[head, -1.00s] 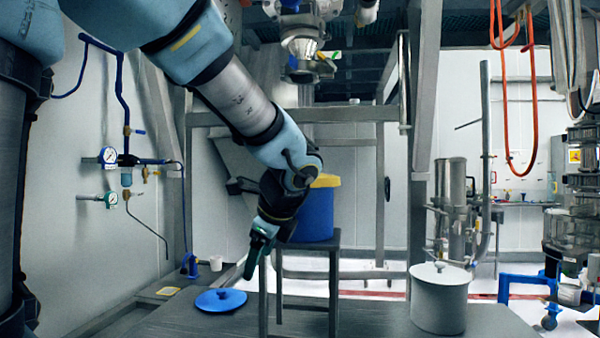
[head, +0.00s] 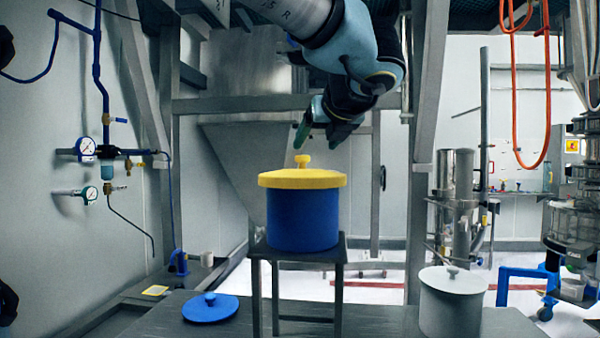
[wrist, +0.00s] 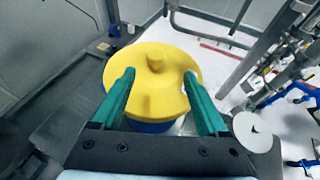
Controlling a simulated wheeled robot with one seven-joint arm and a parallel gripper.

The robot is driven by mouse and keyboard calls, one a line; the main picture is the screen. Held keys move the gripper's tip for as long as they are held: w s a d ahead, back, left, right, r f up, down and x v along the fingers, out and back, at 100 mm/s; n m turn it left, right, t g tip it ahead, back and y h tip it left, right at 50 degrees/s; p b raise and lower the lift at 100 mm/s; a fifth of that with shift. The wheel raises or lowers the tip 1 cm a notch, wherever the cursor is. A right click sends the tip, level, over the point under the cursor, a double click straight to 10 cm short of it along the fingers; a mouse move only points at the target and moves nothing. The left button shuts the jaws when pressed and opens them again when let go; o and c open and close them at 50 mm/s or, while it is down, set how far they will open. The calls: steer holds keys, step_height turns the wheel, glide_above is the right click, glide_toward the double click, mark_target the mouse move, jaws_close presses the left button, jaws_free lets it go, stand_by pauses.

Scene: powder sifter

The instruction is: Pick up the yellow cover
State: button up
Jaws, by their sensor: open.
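The yellow cover (head: 302,179) sits on top of a blue drum (head: 302,222), with a small yellow knob at its centre. The drum stands on a small dark stool. My gripper (head: 303,132) is above the cover in the head view, its green fingers pointing down. In the wrist view my gripper (wrist: 157,85) is open, with its two green fingers apart. The yellow cover (wrist: 148,104) with its knob shows between and beyond them, and nothing is held. The exact gap between fingertips and knob cannot be told.
A blue lid (head: 210,307) lies on the grey platform at left. A pale lidded pot (head: 451,302) stands at right. Gauges and blue pipes (head: 104,155) line the left wall. A metal hopper (head: 245,140) and frame posts stand behind the stool.

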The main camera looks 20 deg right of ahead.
mark_target(303, 157)
steer(key=x, duration=0.4)
steer(key=shift+p, duration=0.4)
steer(key=shift+a+p+x, duration=0.15)
steer(key=shift+p+x, duration=0.45)
steer(key=shift+x, duration=0.75)
steer(key=shift+a+p+x, duration=0.2)
steer(key=shift+p+x, duration=0.35)
steer(key=shift+x, duration=0.8)
steer(key=shift+r, duration=0.1)
jaws_close()
